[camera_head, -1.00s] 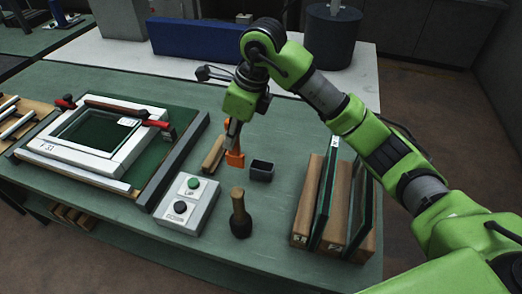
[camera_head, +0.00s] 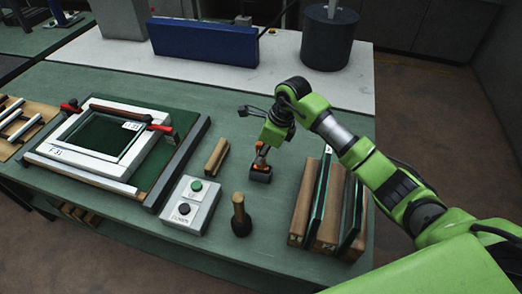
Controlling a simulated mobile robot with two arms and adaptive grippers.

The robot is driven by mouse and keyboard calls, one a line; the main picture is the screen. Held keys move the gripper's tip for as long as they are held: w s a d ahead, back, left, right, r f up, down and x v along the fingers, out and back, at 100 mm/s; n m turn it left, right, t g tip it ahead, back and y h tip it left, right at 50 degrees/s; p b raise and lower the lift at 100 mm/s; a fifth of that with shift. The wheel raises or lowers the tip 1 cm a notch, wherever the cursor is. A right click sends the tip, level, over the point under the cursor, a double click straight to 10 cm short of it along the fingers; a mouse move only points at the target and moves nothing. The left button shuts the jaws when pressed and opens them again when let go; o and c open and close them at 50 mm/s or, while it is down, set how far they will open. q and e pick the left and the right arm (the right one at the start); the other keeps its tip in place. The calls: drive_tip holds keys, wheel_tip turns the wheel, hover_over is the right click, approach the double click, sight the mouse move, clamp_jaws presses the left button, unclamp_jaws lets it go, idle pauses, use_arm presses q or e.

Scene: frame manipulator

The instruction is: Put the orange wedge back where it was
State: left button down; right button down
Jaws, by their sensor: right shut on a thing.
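The orange wedge (camera_head: 262,158) is in my right gripper (camera_head: 263,148), pointing down. My left gripper is not in view.
A wooden block (camera_head: 216,157) and the button box (camera_head: 188,206) lie left of the dark box. Glass panes in a wooden rack (camera_head: 325,212) stand close on the right. A white frame (camera_head: 95,138) lies at left.

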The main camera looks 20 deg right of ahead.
drive_tip(key=shift+f, duration=0.2)
drive_tip(key=c, duration=2)
unclamp_jaws()
drive_tip(key=shift+r, duration=0.2)
drive_tip(key=shift+d+r, duration=0.1)
drive_tip(key=shift+r, duration=0.15)
drive_tip(key=b+v, duration=0.3)
drive_tip(key=v, duration=0.8)
drive_tip(key=shift+r, duration=0.3)
